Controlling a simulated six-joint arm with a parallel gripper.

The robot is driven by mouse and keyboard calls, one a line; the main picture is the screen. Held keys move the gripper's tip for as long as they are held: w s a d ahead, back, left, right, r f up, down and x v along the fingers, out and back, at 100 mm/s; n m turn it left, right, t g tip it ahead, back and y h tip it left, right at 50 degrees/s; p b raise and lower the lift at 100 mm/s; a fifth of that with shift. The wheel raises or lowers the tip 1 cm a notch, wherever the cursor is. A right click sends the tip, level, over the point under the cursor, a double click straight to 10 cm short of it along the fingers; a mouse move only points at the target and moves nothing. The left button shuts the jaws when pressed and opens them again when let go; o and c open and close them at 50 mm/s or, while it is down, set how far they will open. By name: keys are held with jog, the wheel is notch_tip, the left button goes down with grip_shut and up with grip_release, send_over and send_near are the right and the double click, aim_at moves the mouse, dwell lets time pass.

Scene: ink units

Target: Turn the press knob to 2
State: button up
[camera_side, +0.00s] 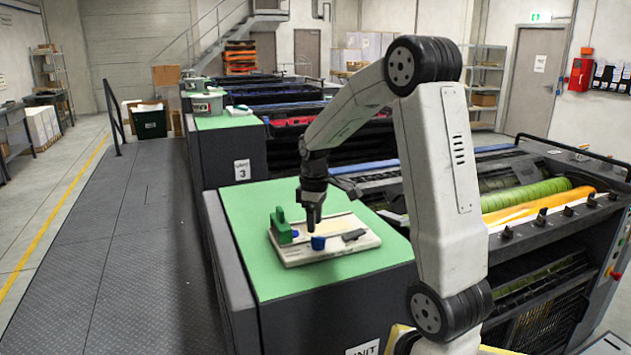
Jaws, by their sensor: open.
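A small blue knob (318,243) stands on a pale board (305,256) that lies on the green top of the near press unit. My gripper (314,217) is open and points down, its fingertips close above the knob. I cannot tell whether the fingers touch the knob or stand around it. The number markings around the knob are too small to read, so its setting cannot be told.
A green block-like fixture (281,227) with a blue part stands at the board's left. A dark flat piece (353,235) lies at its right. The green top (330,279) is clear in front. Press rollers (527,195) lie to the right.

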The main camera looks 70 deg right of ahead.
aim_at(318, 242)
jog(key=shift+f, duration=2.15)
grip_shut()
